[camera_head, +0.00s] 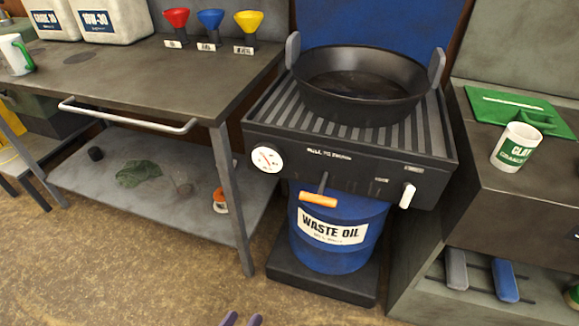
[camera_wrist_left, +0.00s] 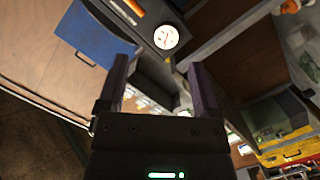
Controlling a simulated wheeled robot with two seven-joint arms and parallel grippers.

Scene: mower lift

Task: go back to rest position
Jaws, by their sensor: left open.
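The gripper is apart from the bench and the waste oil drum. My right gripper is in neither view.
A blue waste oil drum (camera_head: 336,259) stands under a black grill-like stand (camera_head: 350,165) with a dark pan (camera_head: 361,85). A workbench (camera_head: 140,70) with a lower shelf (camera_head: 90,165) stands left. The floor (camera_head: 130,280) at front left is clear.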

